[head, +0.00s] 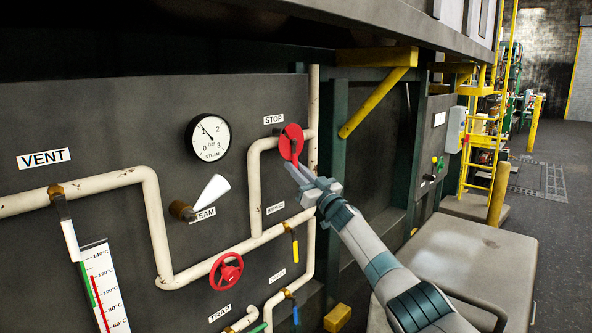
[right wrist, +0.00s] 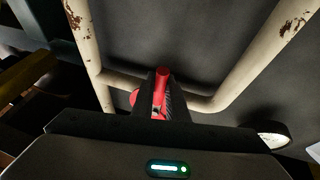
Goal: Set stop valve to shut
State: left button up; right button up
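The stop valve (head: 291,138) is a red disc with a red lever, on a pale pipe under the STOP label (head: 273,119). Its lever points down and slightly right in the head view. My right gripper (head: 297,172) reaches it from the lower right, fingertips at the lever's lower end. In the right wrist view, the red lever (right wrist: 161,78) shows between the two close-set dark fingers of my right gripper (right wrist: 164,98), which looks shut on it. The fingers hide part of the red disc. My left gripper is not in view.
Pale pipes (head: 255,180) run beside and below the valve. A white-handled steam valve (head: 212,192), a red handwheel (head: 227,271), a yellow-handled valve (head: 295,250) and a steam gauge (head: 208,138) share the panel. A yellow brace (head: 375,105) and a grey cabinet (head: 465,255) stand to the right.

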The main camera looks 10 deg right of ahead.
jog(key=o, duration=0.4)
jog(key=shift+a, duration=0.1)
jog(key=shift+o, duration=0.2)
jog(key=shift+s, duration=0.1)
jog(key=shift+s+d+f, duration=0.2)
jog(key=shift+s+d, duration=0.1)
jog(key=shift+d, duration=0.1)
jog(key=b+v, duration=0.4)
jog(key=v, duration=1.2)
jog(key=shift+s, duration=0.25)
